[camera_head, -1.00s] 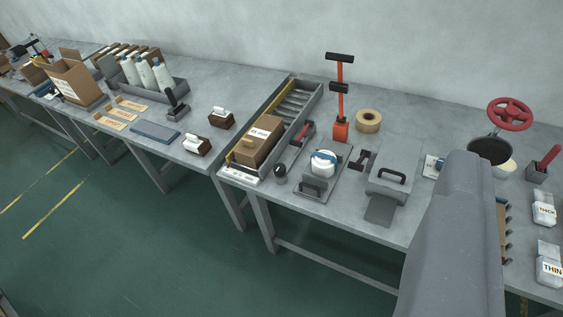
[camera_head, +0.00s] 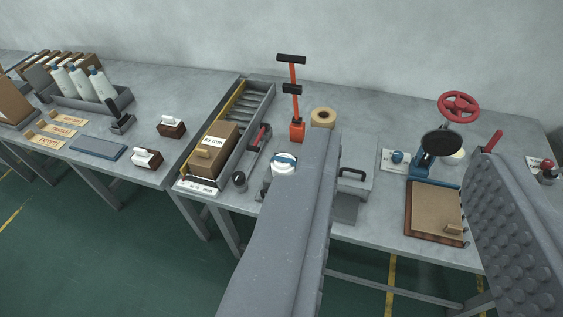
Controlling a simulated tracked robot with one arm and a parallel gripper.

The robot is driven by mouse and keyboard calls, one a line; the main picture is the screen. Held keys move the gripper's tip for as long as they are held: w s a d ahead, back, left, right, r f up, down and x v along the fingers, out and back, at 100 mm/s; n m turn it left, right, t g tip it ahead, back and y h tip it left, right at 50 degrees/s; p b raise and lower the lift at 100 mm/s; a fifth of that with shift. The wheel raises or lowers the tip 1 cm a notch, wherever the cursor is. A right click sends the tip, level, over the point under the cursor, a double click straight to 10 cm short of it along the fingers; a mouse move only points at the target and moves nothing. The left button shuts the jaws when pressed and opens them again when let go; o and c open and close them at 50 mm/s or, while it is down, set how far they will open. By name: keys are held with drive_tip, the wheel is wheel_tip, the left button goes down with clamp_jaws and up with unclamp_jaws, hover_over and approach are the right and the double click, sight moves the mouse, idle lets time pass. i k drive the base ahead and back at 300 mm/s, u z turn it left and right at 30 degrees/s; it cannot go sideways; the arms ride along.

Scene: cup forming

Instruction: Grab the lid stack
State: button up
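A white round piece with a blue band (camera_head: 284,160) sits on a small grey stand in the middle of the bench. It may be the lid stack, but I cannot tell for sure. My gripper (camera_head: 408,150) is open and empty, with its two grey fingers spread wide in the foreground. The left finger hides part of the stand and the bench just right of the white piece. The right finger shows a studded inner pad. Both fingers look closer to the camera than the bench things, and neither visibly touches anything.
A grey tray with a brown box (camera_head: 213,148) stands left of the white piece. Behind are an orange upright tool (camera_head: 297,128) and a tape roll (camera_head: 323,117).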

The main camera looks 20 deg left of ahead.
sight(283, 164)
drive_tip(key=i, duration=0.85)
drive_tip(key=z, duration=0.1)
